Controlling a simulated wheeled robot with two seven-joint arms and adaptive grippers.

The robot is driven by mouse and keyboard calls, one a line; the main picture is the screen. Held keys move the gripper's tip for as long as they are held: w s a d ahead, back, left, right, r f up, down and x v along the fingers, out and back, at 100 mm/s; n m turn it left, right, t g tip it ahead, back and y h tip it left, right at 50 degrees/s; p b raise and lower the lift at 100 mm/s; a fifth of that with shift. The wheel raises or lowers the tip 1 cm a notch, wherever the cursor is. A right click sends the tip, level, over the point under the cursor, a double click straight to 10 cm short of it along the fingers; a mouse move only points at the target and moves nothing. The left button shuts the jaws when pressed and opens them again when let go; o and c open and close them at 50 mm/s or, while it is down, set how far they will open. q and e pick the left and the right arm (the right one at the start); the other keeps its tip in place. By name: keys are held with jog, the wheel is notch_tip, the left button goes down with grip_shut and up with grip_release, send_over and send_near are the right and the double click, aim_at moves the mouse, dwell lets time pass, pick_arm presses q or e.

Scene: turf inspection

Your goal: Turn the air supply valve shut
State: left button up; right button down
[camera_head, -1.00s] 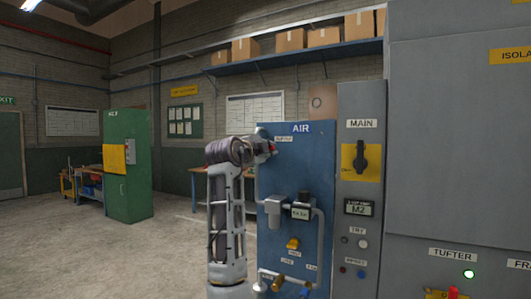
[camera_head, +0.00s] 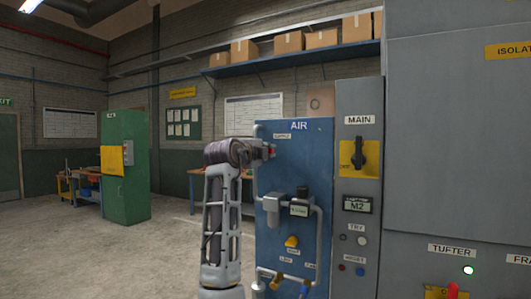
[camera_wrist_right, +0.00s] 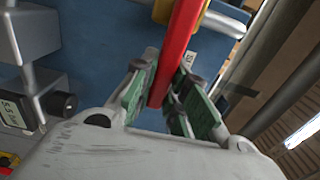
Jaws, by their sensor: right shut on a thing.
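The air supply valve's red lever (camera_wrist_right: 181,45) crosses the right wrist view, with a brass-coloured part at its top. My right gripper (camera_wrist_right: 167,78) is shut on this lever, with its green-padded fingers on either side. In the head view my right gripper (camera_head: 266,151) is at the upper left of the blue AIR panel (camera_head: 315,160), just below the SUPPLY label. Only a small red bit of the lever shows there; my gripper hides most of the valve. My left gripper is not in view.
Open floor (camera_head: 110,255) lies to the left.

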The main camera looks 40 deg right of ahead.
jog(key=shift+f, duration=0.15)
jog(key=c, duration=1.4)
grip_release()
jog(key=v, duration=1.2)
